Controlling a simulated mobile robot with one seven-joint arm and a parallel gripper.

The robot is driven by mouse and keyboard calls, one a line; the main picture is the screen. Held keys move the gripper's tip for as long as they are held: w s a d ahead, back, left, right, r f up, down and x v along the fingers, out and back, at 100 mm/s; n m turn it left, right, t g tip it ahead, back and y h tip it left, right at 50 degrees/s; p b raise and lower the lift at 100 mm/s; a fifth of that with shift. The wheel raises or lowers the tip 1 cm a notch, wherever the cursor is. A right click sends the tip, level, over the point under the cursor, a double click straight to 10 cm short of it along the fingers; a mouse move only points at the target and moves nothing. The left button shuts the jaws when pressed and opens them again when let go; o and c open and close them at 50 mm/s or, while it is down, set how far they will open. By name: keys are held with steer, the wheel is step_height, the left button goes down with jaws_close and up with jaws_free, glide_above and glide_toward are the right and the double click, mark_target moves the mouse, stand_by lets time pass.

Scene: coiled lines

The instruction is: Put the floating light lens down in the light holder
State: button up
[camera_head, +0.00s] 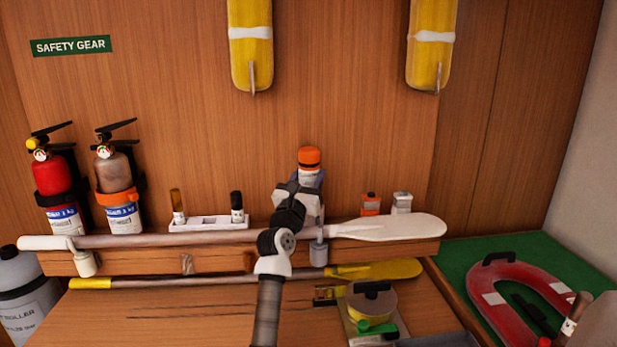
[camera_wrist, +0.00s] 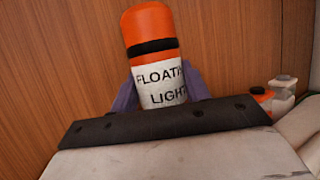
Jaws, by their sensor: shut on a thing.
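The floating light (camera_head: 309,158) has an orange top with a dark band. In the wrist view the light (camera_wrist: 155,60) shows a white label reading "FLOATING LIGHT" and leans slightly left. My gripper (camera_head: 308,180) is shut on its lower part, with a bluish finger on each side (camera_wrist: 160,92). It holds the light above the shelf, in front of the wooden wall. A white holder strip (camera_head: 208,222) lies on the shelf to the left, with an amber item and a dark item upright at its ends and a rectangular opening between them. The light's base is hidden.
A white-bladed oar (camera_head: 390,228) lies along the shelf front. A small orange unit (camera_head: 370,204) and a grey unit (camera_head: 402,202) stand right of my gripper. Two extinguishers (camera_head: 120,185) stand left. Yellow floats (camera_head: 251,45) hang above. A yellow reel (camera_head: 372,305) sits below.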

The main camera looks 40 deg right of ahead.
steer(key=shift+r, duration=0.15)
steer(key=o, duration=1.4)
steer(key=shift+o, duration=0.2)
steer(key=shift+f, duration=0.2)
steer(key=p+v, duration=0.2)
steer(key=v, duration=1.1)
steer(key=shift+s+a, duration=0.25)
steer(key=shift+a, duration=0.05)
steer(key=shift+f, duration=0.1)
